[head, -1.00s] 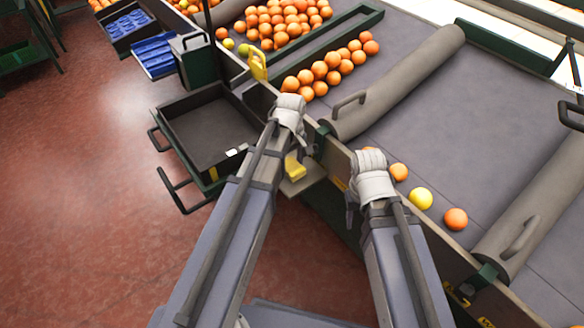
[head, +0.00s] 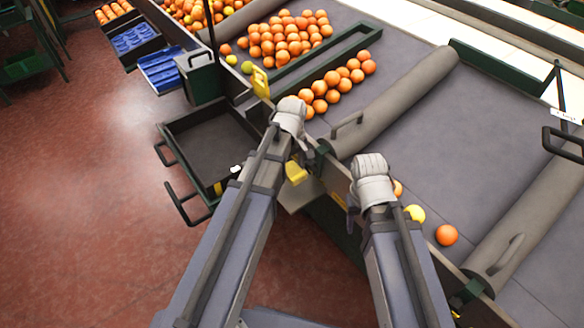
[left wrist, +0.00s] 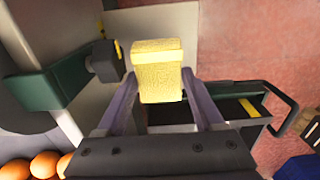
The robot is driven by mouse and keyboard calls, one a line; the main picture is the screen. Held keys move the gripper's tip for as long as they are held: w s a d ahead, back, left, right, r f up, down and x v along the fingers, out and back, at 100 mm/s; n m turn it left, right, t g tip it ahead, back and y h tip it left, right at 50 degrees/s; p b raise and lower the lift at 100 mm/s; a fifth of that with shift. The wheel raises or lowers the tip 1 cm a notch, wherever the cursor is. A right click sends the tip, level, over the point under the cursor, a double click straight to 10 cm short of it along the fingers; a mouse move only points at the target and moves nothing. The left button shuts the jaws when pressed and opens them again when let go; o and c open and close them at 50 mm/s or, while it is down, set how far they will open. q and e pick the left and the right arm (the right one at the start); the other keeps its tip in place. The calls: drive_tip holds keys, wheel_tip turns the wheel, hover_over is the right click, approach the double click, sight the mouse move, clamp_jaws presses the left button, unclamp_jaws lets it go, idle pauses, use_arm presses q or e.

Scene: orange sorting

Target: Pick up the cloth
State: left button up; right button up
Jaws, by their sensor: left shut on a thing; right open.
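The cloth (left wrist: 158,75) is yellow and folded into a thick pad. In the left wrist view it sits between the two fingers of my left gripper (left wrist: 159,98), which is shut on it. In the head view the cloth (head: 296,172) shows just below my left gripper (head: 302,148), over a small pale shelf (head: 302,196) on the side of the conveyor. I cannot tell whether it still touches the shelf. My right gripper (head: 353,215) is open beside the conveyor's near wall; its fingertips are partly hidden.
A dark open tray (head: 205,145) with handles is left of my left arm. The grey conveyor (head: 430,140) carries many oranges (head: 288,42) at the back, with a few near my right gripper. A yellow object (head: 260,82) sits on the conveyor edge. Red floor (head: 80,220) lies open at left.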

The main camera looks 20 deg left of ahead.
sight(292, 170)
use_arm(q)
wheel_tip(292, 170, up, 12)
drive_tip(key=p, duration=1.1)
drive_tip(key=o, duration=0.8)
drive_tip(key=shift+c, duration=0.2)
drive_tip(key=c, duration=0.6)
